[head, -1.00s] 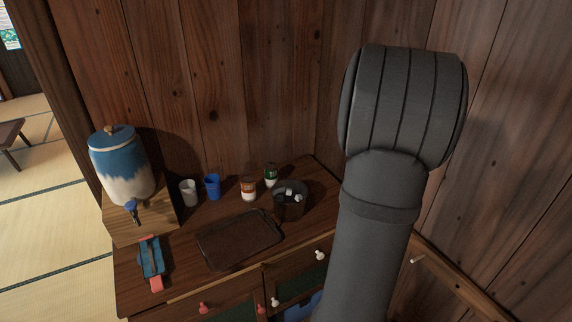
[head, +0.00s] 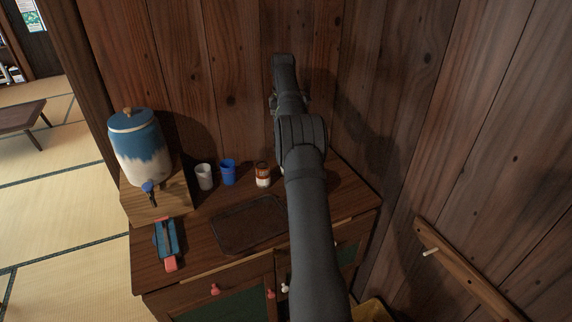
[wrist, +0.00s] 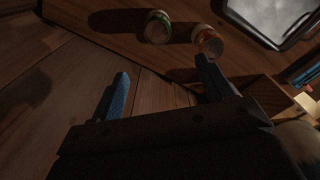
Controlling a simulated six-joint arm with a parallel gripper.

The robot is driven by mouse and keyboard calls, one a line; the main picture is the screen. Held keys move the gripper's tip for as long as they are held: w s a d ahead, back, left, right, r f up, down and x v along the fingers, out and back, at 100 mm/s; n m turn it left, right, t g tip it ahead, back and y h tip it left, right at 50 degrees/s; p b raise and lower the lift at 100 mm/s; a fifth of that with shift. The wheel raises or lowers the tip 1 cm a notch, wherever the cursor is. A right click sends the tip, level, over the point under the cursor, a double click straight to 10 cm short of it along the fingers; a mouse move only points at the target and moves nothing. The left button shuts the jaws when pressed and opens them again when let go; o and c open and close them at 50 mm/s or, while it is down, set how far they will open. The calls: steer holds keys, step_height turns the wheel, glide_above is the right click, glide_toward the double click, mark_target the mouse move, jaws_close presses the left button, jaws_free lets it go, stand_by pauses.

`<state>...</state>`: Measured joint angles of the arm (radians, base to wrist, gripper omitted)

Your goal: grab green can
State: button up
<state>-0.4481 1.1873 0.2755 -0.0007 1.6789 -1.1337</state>
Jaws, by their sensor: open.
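The green can (wrist: 157,27) stands on the cabinet top near the top of the wrist view, with its lid end facing me. In the head view my arm hides it. A red-orange can (wrist: 207,40) stands just right of it in the wrist view; it also shows in the head view (head: 262,174). My gripper (wrist: 165,87) is open and empty. Its two fingers are spread wide, apart from both cans, with the right fingertip appearing just below the red-orange can. In the head view my arm reaches over the cabinet towards the back wall.
A dark tray (head: 250,224) lies in front of the cans. A white cup (head: 204,177) and a blue cup (head: 228,172) stand left of the red-orange can. A blue-and-white dispenser (head: 139,148) stands on a wooden box. Plank walls close off the back and right.

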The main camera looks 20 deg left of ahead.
step_height(320, 180, down, 12)
steer(key=f, duration=0.2)
steer(key=d+f, duration=0.1)
steer(key=f, duration=0.2)
steer(key=shift+w+f, duration=0.15)
steer(key=c, duration=1.2)
